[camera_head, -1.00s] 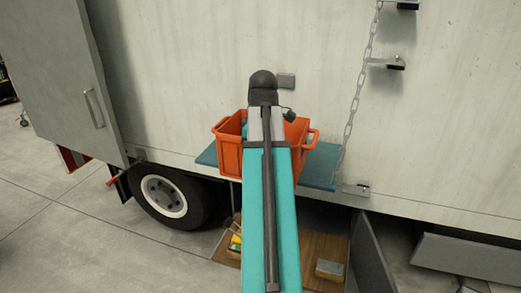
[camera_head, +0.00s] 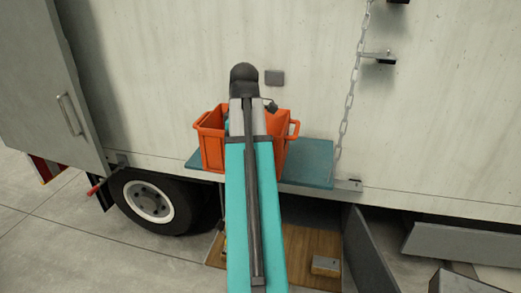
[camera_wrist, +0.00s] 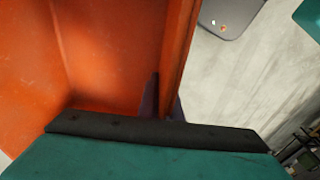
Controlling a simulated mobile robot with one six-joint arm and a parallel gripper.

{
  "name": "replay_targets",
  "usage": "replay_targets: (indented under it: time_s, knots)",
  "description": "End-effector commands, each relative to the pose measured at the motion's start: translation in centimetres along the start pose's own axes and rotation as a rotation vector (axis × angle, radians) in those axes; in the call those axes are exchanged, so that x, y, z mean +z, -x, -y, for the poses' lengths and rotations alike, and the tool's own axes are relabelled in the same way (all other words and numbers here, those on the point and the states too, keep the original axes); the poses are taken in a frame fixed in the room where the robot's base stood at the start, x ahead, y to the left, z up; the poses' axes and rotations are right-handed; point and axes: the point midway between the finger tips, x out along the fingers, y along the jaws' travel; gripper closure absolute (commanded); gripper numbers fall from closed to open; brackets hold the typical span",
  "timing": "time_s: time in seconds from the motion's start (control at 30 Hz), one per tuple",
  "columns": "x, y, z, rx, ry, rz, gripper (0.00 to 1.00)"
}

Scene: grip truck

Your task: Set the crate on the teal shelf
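The orange crate (camera_head: 211,150) is upright over the left and middle part of the teal shelf (camera_head: 312,165) on the truck's side. I cannot tell whether its base touches the shelf. My teal arm covers the crate's middle and my gripper in the head view. In the wrist view, the crate's inside and rim wall (camera_wrist: 95,50) fill the left. My gripper (camera_wrist: 161,103) has dark fingers on either side of that wall and looks shut on it. Most of the fingers are hidden behind the wrist's dark edge.
The pale truck wall (camera_head: 200,50) stands right behind the crate. A chain (camera_head: 347,110) runs down to the shelf's right end. An open grey door (camera_head: 50,80) is at left. Below are a wheel (camera_head: 150,202) and a wooden board (camera_head: 300,250) with a small box.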

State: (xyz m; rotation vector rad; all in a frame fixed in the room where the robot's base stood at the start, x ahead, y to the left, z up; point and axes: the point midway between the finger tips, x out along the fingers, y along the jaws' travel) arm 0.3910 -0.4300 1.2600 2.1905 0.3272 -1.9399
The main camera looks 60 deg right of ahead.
Motion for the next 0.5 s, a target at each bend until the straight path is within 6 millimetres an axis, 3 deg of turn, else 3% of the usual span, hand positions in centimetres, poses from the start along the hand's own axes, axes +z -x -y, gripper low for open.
replay_targets:
  time_s: [0.5]
  knots:
    - [0.3,-0.4,-4.3,0.002,0.004,-0.001,1.00]
